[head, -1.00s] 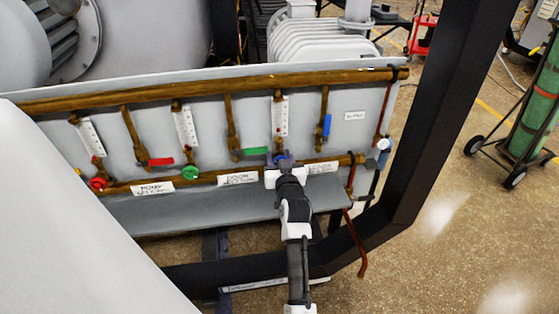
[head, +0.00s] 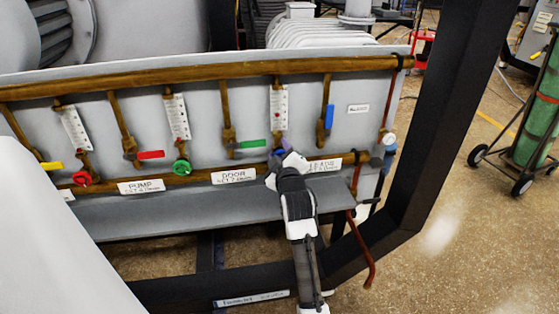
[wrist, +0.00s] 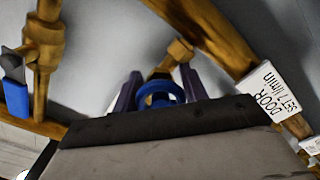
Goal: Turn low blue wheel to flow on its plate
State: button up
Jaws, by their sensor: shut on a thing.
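The low blue wheel (wrist: 160,95) shows in the wrist view between the two purple fingers of my gripper (wrist: 161,92), which is shut on it. In the head view my gripper (head: 283,160) is tilted at the lower pipe and hides most of the wheel. A white scaled flow meter (head: 279,108) stands above the wheel; its reading is too small to make out. A white plate (head: 325,166) is just right of my gripper, its text partly hidden.
The DOOR plate (head: 234,176) is to the left, and shows in the wrist view (wrist: 276,95). A green wheel (head: 181,168), a red wheel (head: 82,179), a green lever (head: 249,144) and a blue lever (head: 328,119) are on the panel. A black frame post (head: 425,110) stands right.

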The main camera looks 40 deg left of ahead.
jog(key=shift+n+b, duration=0.95)
jog(key=shift+n, duration=0.65)
jog(key=o, duration=1)
jog(key=shift+r, duration=0.1)
